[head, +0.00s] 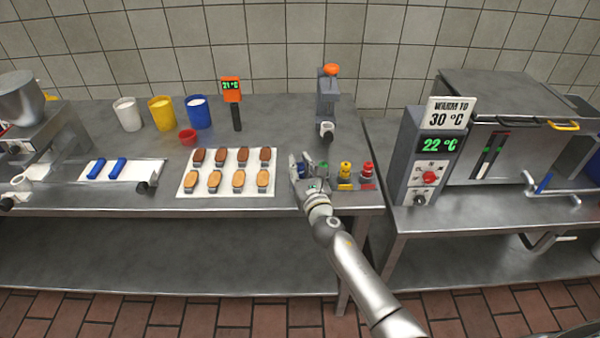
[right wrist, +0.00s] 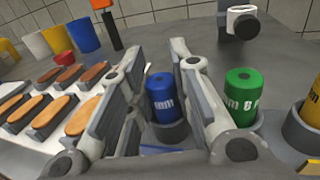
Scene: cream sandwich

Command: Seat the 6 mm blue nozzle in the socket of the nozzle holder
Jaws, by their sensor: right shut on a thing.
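The blue nozzle (right wrist: 162,92) stands upright between the fingers of my right gripper (right wrist: 160,95), with its lower end at a grey ring-shaped stand (right wrist: 168,131). Part of its "mm" lettering shows. The right gripper (head: 305,170) is shut on it. In the head view the fingers largely hide this nozzle. The nozzle holder appears to be the grey upright device (head: 327,105) with an orange knob, behind the gripper. Its pale round socket (head: 327,130) faces forward and also shows in the right wrist view (right wrist: 240,22). My left gripper is not in view.
Green (right wrist: 241,97), yellow (head: 346,170) and red (head: 367,170) nozzles stand right of the gripper. A white tray (head: 226,171) of biscuits lies to its left. The tabletop between gripper and holder looks clear. A 22 °C machine (head: 420,160) stands farther right.

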